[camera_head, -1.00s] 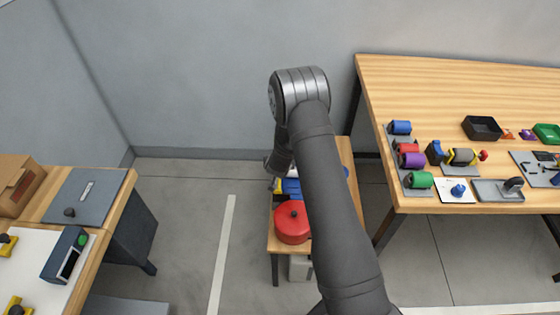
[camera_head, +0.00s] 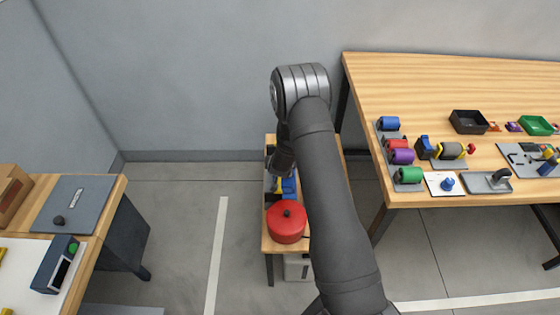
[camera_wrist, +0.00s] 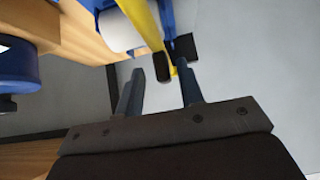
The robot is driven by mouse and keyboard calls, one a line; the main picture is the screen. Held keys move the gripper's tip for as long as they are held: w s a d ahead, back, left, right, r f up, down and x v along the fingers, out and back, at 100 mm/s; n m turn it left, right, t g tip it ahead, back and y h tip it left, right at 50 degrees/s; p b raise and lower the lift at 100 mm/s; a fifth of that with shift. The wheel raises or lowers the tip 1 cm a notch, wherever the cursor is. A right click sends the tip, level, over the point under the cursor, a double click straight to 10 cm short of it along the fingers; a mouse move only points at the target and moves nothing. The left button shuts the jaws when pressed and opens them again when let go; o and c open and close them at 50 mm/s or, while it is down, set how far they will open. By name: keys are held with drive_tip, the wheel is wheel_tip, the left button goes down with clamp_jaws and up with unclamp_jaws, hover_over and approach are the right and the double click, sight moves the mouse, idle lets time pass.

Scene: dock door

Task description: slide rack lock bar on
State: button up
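A yellow bar (camera_wrist: 143,22) with dark pieces near its lower end shows ahead of my gripper in the wrist view. It runs beside a white rounded part (camera_wrist: 121,31) and blue parts. My gripper (camera_wrist: 160,88) has its two fingers apart, with no object clearly held between them; the bar's end appears just beyond the fingertips. In the head view my gripper is over the low bench (camera_head: 273,245), by a dark rack with blue parts (camera_head: 289,188). My arm hides part of the rack, and the fingertips are not clear there. I cannot tell whether fingers and bar touch.
A red round lidded pot (camera_head: 286,226) stands on the low bench in front of the rack. A large wooden table (camera_head: 440,88) at right holds several coloured rolls and trays. A table with a grey panel (camera_head: 77,203) stands at left. Bare floor lies between.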

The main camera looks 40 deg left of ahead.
drive_tip(key=v, duration=1.7)
drive_tip(key=shift+r, duration=0.15)
drive_tip(key=shift+s, duration=0.1)
drive_tip(key=x, duration=1.7)
